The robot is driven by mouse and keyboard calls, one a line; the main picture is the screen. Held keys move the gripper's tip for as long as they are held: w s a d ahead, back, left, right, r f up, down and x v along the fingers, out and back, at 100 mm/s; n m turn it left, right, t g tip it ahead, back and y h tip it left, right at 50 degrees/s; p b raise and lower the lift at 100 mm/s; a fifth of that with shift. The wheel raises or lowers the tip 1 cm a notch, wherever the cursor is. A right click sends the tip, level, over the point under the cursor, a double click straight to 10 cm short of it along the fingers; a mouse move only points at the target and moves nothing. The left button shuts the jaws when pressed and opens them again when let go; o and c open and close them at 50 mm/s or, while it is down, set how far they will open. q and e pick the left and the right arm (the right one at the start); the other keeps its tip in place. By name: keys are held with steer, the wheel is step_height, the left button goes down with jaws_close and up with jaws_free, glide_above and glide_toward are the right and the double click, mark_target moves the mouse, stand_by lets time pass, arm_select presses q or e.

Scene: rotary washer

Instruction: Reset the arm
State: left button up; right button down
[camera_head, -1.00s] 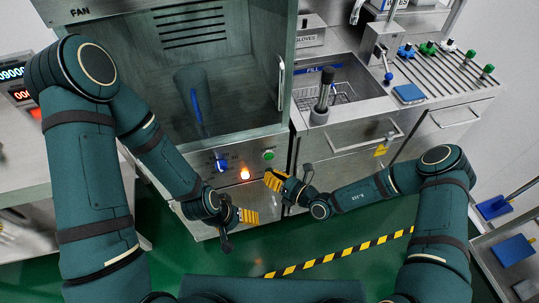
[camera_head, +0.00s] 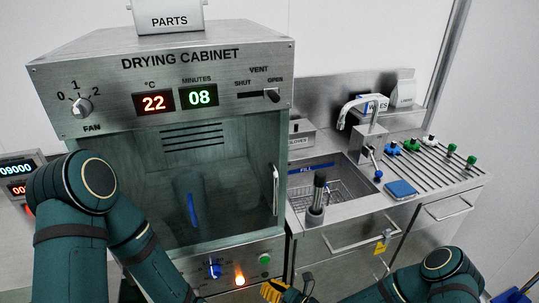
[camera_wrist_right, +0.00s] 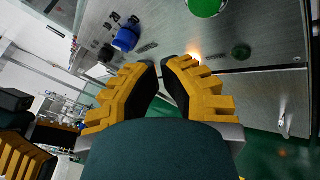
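My right gripper (camera_head: 285,291) is at the bottom edge of the head view, in front of the drying cabinet's lower panel. In the right wrist view my right gripper (camera_wrist_right: 160,65) shows two yellow ribbed fingers with dark pads, a gap between them and nothing held. My left arm (camera_head: 75,235) crosses the left of the head view and its gripper is out of that frame. Yellow ribbed fingers of my left gripper (camera_wrist_right: 18,158) show at the lower left of the right wrist view, partly cut off.
The drying cabinet (camera_head: 160,75) has lit displays reading 22 and 08. Its lower panel has a blue knob (camera_head: 214,269), an orange lamp (camera_head: 240,281) and a green button (camera_head: 265,258). A sink counter (camera_head: 350,207) stands right, with a faucet (camera_head: 366,110) and a blue sponge-like block (camera_head: 400,189).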

steer(key=s+d+n+g+h, duration=0.2)
steer(key=s+n+g+h, duration=0.2)
steer(key=s+n+g, duration=1.1)
steer(key=d+r+n+t+h, duration=0.2)
steer(key=d+n+t+h, duration=0.4)
steer(key=n, duration=0.9)
steer(key=d+t, duration=0.1)
steer(key=d, duration=0.2)
steer(key=shift+w+r+n, duration=0.15)
steer(key=shift+r+n, duration=0.15)
steer(key=shift+r, duration=0.1)
